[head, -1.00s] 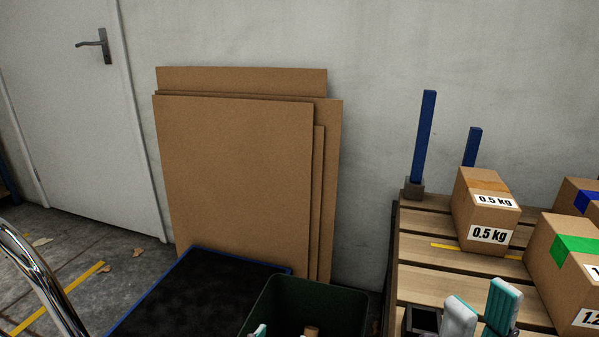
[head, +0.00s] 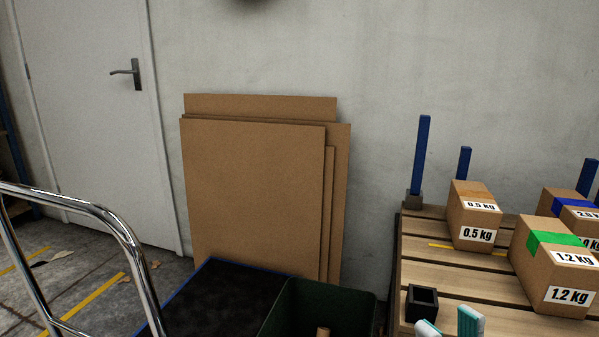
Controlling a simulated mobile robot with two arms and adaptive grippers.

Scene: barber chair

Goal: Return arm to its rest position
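My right gripper (head: 449,327) shows at the bottom edge of the head view, in front of the wooden pallet. Only its two teal and white fingertips are visible. They stand apart with nothing seen between them; the rest of the gripper and its arm are below the picture. My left gripper is not in view.
The slatted pallet (head: 430,258) bears a 0.5 kg box (head: 473,215), a 1.2 kg box (head: 553,274), a blue-taped box (head: 577,207) and a small black open holder (head: 421,302). A green bin (head: 290,300), a dark platform (head: 225,290) and a chrome rail (head: 130,245) stand left. Cardboard sheets (head: 255,195) lean on the wall.

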